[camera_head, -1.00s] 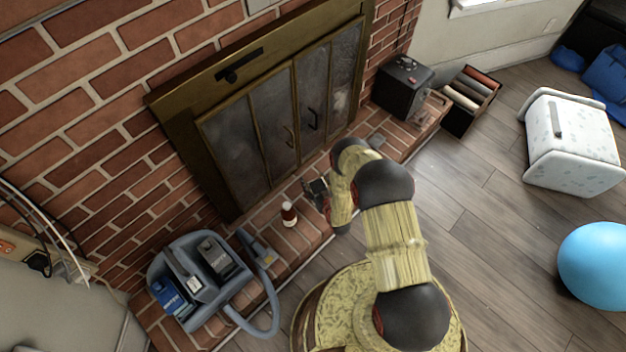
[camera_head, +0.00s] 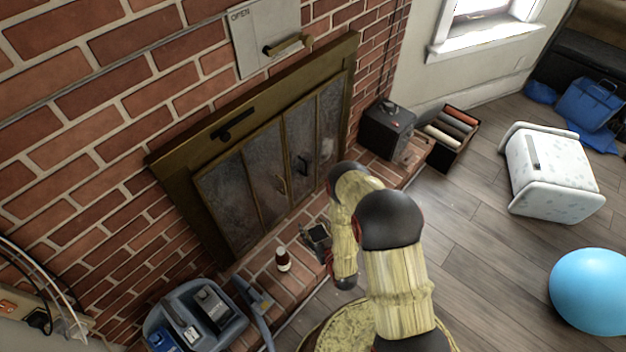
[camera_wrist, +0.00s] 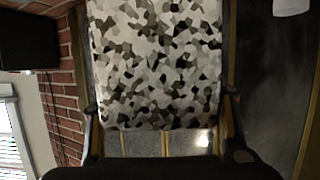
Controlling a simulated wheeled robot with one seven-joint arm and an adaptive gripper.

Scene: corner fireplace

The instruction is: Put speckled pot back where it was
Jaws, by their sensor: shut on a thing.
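The speckled pot (camera_wrist: 155,62), patterned in white, grey and black patches, fills the upper middle of the wrist view. My gripper (camera_wrist: 163,105) has a dark finger on each side of it and is shut on it. In the head view my gripper (camera_head: 318,237) is above the brick hearth, in front of the fireplace doors. The pot is too small and dark there to make out clearly. Whether it touches the hearth cannot be told.
A blue-grey vacuum (camera_head: 195,318) is farther left. A black box (camera_head: 386,130) and a crate of rolls (camera_head: 452,137) are at the right. The fireplace doors (camera_head: 275,170) are behind.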

